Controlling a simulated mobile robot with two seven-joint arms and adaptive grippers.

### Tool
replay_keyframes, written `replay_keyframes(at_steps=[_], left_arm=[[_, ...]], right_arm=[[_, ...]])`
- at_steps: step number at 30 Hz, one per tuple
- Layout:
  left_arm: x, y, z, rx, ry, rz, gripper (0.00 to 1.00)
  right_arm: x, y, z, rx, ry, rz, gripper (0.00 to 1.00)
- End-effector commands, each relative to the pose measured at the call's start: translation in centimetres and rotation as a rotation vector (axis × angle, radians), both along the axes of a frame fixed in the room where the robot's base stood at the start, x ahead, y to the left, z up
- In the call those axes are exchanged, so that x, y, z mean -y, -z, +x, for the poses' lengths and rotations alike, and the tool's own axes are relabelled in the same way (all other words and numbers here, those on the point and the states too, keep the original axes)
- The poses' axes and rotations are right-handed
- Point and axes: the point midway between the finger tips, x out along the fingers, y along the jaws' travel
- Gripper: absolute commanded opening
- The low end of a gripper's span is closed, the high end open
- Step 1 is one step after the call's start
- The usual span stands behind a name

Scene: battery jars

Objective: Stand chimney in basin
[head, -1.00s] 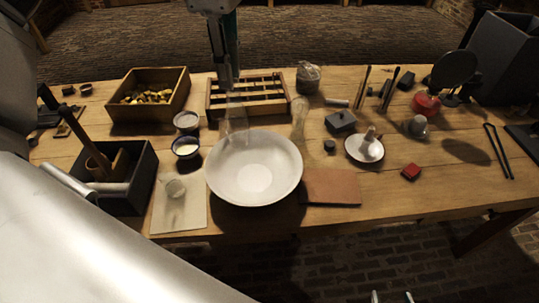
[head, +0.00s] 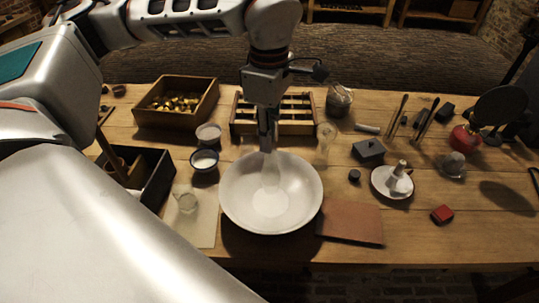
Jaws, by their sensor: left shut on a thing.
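The basin (head: 235,205) is a wide white bowl near the middle of the table. My left gripper (head: 267,146) comes down from above at the basin's back rim and is shut on a clear glass chimney (head: 271,174). The chimney hangs roughly upright, seen over the inside of the basin. It is faint against the white, and I cannot tell whether its lower end touches the bottom. My right gripper is not clearly in view.
Another clear glass piece (head: 325,143) stands just right of the basin's back rim. A slotted wooden rack (head: 302,128) is behind. Small cups (head: 204,160) stand to the left, a brown board (head: 352,222) to the right. A white dish (head: 388,188) stands further right.

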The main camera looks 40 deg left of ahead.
Motion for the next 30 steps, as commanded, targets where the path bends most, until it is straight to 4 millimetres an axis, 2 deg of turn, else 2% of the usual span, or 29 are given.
replay_keyframes(at_steps=[3, 8, 16, 28, 29, 30], left_arm=[[0.0, 1.3, 0.0, 0.0, -0.002, 0.001, 0.0], [0.0, 2.1, 0.0, -0.001, -0.001, 0.001, 0.0], [0.0, 5.7, 0.0, -0.002, 0.0, 0.001, 0.0], [0.0, 6.2, 0.0, 0.0, -0.001, 0.001, 0.0], [0.0, 6.2, 0.0, 0.001, -0.001, 0.001, 0.24], [0.0, 6.1, 0.0, 0.001, -0.001, 0.001, 0.34]], right_arm=[[0.0, -0.2, 0.2, 0.005, 0.0, 0.001, 0.53], [-0.1, -0.4, 0.3, 0.009, 0.0, 0.002, 0.53], [0.0, -0.1, 0.3, 0.008, 0.0, 0.002, 0.53], [0.0, 0.4, 0.1, 0.001, 0.0, 0.001, 0.53], [0.0, 0.4, 0.1, 0.001, 0.0, 0.0, 0.53], [0.0, 0.4, 0.1, 0.0, 0.0, 0.0, 0.53]])
